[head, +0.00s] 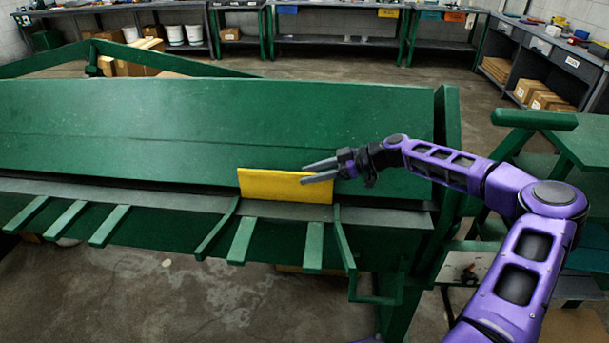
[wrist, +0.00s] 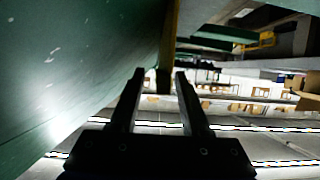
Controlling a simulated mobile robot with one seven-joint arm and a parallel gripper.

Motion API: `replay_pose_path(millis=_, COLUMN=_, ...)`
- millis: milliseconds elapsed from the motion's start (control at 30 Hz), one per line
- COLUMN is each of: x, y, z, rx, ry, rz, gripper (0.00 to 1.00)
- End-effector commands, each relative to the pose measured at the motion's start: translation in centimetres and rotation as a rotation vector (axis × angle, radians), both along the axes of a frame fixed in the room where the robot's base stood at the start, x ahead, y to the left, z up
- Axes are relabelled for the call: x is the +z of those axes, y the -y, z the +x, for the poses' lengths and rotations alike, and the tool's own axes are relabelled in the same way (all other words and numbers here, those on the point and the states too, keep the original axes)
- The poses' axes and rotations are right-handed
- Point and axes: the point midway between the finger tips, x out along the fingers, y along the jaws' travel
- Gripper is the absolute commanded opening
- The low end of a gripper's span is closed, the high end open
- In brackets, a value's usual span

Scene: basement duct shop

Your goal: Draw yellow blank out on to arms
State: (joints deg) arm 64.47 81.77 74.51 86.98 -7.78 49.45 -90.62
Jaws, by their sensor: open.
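The yellow blank (head: 262,186) is a flat rectangular sheet at the right part of the green machine, in front of its sloping panel and at the grey ledge. Its lower edge is just above the green arms (head: 242,241), which stick out from the machine's front. My gripper (head: 304,175) is open at the blank's upper right, its fingers pointing left. In the wrist view the blank (wrist: 169,45) shows nearly edge-on, lined up with the gap between the fingertips (wrist: 159,74). I cannot tell whether either finger touches it.
The green sloping panel (head: 180,120) rises close behind my gripper. The machine's green end post (head: 449,150) stands below my forearm. A green stand (head: 585,140) is at the right. Concrete floor (head: 160,300) in front is mostly clear; shelves and benches line the back.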

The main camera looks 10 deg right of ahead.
Motion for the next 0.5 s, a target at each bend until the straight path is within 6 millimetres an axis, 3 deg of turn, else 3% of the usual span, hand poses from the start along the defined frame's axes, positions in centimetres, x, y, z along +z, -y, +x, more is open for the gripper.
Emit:
replay_pose_path(millis=200, x=-0.8, y=-1.7, z=0.5, rx=0.001, ry=-0.002, rz=0.001, gripper=0.47)
replay_pose_path(millis=500, x=-0.9, y=-2.0, z=0.6, rx=0.0, ry=0.0, rz=0.0, gripper=0.47)
